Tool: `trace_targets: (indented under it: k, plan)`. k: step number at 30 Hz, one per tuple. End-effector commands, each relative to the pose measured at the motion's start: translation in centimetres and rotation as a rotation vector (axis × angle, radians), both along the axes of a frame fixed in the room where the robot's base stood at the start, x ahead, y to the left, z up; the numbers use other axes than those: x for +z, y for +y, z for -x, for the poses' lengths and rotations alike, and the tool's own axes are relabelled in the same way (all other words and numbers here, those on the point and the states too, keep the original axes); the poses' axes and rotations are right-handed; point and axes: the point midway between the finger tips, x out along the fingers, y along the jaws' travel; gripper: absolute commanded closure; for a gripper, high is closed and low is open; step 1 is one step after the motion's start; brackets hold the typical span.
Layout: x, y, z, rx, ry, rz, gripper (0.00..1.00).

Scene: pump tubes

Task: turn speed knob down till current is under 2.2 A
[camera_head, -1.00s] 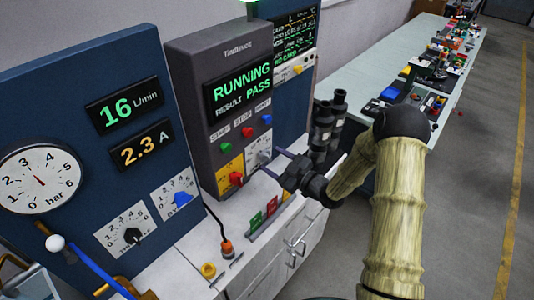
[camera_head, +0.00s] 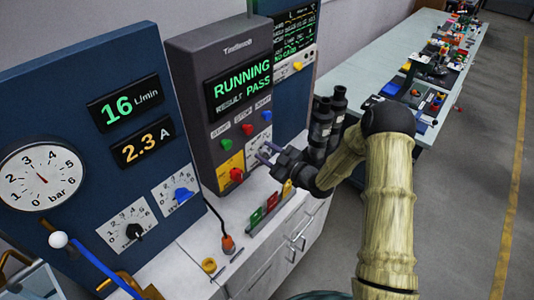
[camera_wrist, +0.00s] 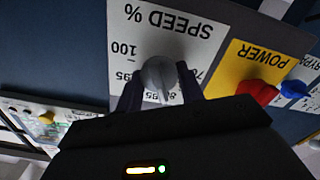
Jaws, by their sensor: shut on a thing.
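The grey speed knob (camera_wrist: 158,76) sits on a white "SPEED %" plate (camera_wrist: 180,35), upside down in the wrist view, with numbers near 95 and 100 beside it. My gripper (camera_wrist: 158,88) is shut on this knob, one dark finger on each side. In the head view my gripper (camera_head: 268,152) reaches the white plate (camera_head: 256,144) on the grey control box, and hides part of it. The current display (camera_head: 142,143) reads 2.3 A in orange.
The flow display (camera_head: 125,102) reads 16 L/min in green. The box screen (camera_head: 240,86) reads RUNNING, RESULT PASS. A red knob on the yellow POWER plate (camera_wrist: 262,68) is close beside the speed knob. Green, red and yellow blocks stand on the bench below.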

Motion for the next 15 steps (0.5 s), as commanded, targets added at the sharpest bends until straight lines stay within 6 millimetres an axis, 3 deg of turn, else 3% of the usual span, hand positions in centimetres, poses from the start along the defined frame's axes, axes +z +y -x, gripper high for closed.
trace_targets:
  k: [15]
  plan:
    - [-0.10, 0.02, 0.07, 0.000, -0.055, 0.045, 0.85]
